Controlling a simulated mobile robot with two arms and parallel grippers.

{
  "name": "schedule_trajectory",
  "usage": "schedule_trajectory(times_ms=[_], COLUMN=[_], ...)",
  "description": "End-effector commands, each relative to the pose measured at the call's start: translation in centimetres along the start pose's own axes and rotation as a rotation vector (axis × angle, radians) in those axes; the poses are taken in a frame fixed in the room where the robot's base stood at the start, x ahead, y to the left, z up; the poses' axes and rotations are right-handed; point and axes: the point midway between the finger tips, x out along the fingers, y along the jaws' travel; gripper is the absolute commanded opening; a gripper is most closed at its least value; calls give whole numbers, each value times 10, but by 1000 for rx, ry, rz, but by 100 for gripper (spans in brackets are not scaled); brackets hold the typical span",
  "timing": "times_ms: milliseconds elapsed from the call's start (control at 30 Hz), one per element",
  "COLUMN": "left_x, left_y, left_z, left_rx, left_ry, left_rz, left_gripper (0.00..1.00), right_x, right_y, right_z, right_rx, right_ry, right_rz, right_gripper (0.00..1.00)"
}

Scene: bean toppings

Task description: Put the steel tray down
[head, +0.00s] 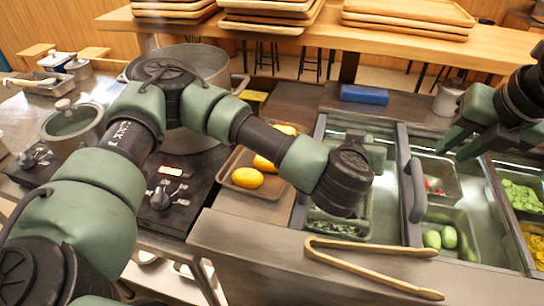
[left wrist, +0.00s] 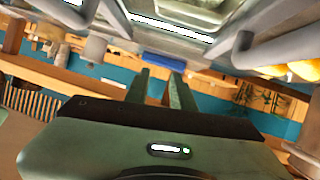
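A steel tray (head: 367,226) with dark green bits sits in the left bay of the counter, below my left wrist, which hides part of it. Another shallow tray (head: 232,182) holds yellow fruit on the left. I cannot tell which is the task's tray. My left gripper (left wrist: 160,86) shows two fingers apart with nothing visible between them; in the head view its own wrist mostly hides it. My right gripper (head: 462,143) is at the right, above the counter bays, with its fingers apart and empty.
Wooden tongs (head: 370,268) lie on the front ledge. Bays at the right hold green fruit (head: 441,237), red bits and chopped greens (head: 520,196). A blue block (head: 364,94) lies at the back.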

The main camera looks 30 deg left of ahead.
Motion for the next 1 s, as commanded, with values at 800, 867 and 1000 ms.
schedule_trajectory(times_ms=[800,867,1000], left_x=[0,-1,-10], left_y=[0,0,4], left_z=[0,-2,-24], left_rx=[0,0,0], left_ry=[0,0,1], left_rz=[0,0,1], left_gripper=[24,24,24], right_x=[-38,-39,-62], right_y=[2,2,6], right_z=[-1,0,9], right_rx=[0,0,0], right_ry=[1,1,0], right_rz=[0,0,0], right_gripper=[24,24,24])
